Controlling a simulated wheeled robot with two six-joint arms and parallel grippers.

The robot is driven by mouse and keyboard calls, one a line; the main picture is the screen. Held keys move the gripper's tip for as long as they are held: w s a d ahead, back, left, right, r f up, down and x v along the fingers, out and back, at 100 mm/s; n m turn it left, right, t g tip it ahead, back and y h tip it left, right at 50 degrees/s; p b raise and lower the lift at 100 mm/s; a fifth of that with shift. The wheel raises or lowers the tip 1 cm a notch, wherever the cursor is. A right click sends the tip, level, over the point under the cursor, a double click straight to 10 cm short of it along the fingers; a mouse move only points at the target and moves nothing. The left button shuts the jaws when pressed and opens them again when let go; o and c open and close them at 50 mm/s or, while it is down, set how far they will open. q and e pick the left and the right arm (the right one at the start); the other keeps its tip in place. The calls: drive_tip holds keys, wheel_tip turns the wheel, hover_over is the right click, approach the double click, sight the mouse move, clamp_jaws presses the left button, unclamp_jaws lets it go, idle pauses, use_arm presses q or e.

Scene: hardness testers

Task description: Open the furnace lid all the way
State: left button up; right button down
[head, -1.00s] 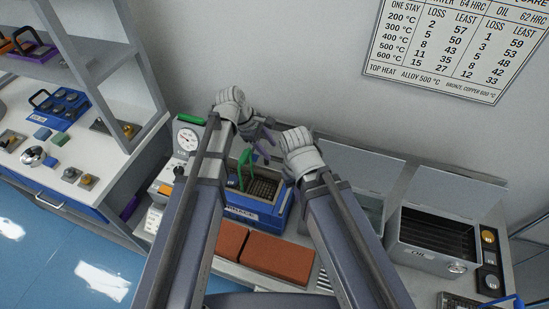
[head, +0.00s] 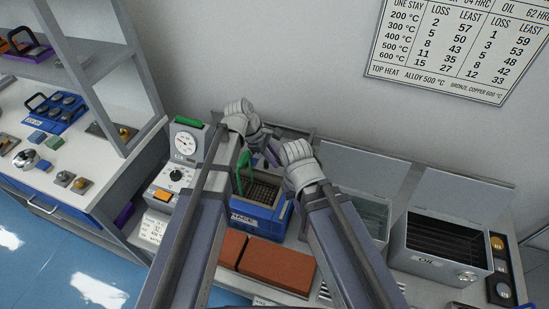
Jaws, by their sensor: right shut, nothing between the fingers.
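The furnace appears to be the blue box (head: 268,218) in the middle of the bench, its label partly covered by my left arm. Its top is uncovered and a dark ribbed inside (head: 262,187) shows. A dark grey panel (head: 292,132) stands behind it against the wall, perhaps the raised lid, mostly hidden by my grippers. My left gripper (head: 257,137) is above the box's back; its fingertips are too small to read. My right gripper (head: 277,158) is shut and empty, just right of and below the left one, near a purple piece. A green handle (head: 241,172) stands at the box's left side.
A gauge unit (head: 186,142) and a control box with a knob (head: 172,180) stand left of the blue box. Red-brown bricks (head: 277,262) lie in front. Right are two open grey tanks, one marked OIL (head: 438,245). A shelf bench (head: 75,150) stands far left.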

use_arm(q)
clamp_jaws()
idle(0.9)
